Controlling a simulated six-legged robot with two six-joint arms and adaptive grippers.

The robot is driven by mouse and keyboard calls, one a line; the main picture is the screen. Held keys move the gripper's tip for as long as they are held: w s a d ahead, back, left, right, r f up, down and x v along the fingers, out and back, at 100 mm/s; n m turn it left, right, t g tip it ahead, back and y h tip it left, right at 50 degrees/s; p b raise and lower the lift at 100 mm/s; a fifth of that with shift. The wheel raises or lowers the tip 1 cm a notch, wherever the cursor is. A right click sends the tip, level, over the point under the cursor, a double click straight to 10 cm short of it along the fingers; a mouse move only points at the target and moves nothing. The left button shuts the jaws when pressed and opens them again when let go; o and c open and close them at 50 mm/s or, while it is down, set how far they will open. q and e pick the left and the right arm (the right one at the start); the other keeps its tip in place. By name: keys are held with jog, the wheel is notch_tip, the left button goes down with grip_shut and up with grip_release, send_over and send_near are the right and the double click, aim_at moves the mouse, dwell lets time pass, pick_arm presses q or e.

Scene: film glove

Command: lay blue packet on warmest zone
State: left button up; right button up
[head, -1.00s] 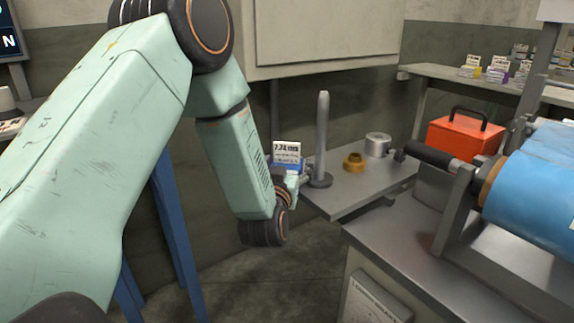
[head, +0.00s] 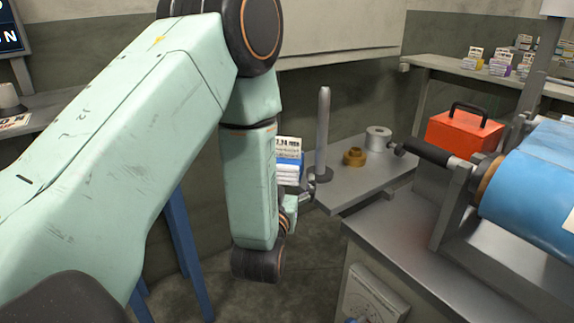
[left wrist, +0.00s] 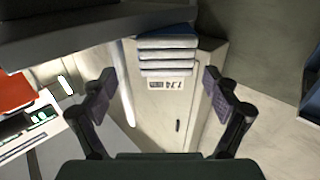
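A blue and white stack (head: 288,167) with a white number card on it shows at the left end of the metal shelf. Its blue top and pale layers also show in the left wrist view (left wrist: 166,54), with an upside-down number label below. I cannot tell whether this is the task's blue packet. My left gripper (head: 308,186) is beside the stack, partly hidden by my forearm. In the left wrist view my left gripper (left wrist: 158,88) has its fingers wide apart, with nothing between them; the stack lies beyond. My right gripper is out of view. No warmest zone can be made out.
The metal shelf (head: 350,184) holds an upright grey post (head: 322,135), a brass ring (head: 354,157) and a metal cylinder (head: 378,139). An orange case (head: 462,134) and a blue roll (head: 535,185) on a stand are at the right. Small packets (head: 475,58) stand on the back shelf.

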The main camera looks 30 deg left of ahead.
aim_at(287, 148)
pick_arm(q)
jog(key=shift+s, duration=0.2)
jog(key=shift+c, duration=0.4)
jog(key=shift+s+r+p, duration=0.1)
jog(key=shift+r+p, duration=0.2)
jog(key=shift+p, duration=0.05)
jog(key=r+p, duration=0.3)
jog(key=shift+a+r, duration=0.1)
jog(key=shift+a, duration=0.15)
jog(key=shift+a+r, duration=0.1)
jog(key=shift+r, duration=0.05)
jog(key=b+x, duration=0.2)
jog(key=x, duration=0.4)
jog(key=shift+w+a+f, duration=0.1)
jog(key=shift+w+f, duration=0.1)
jog(key=shift+w, duration=0.05)
jog(key=shift+w+a, duration=0.2)
jog(key=shift+w, duration=0.4)
jog(key=shift+r, duration=0.1)
jog(key=shift+c, duration=0.2)
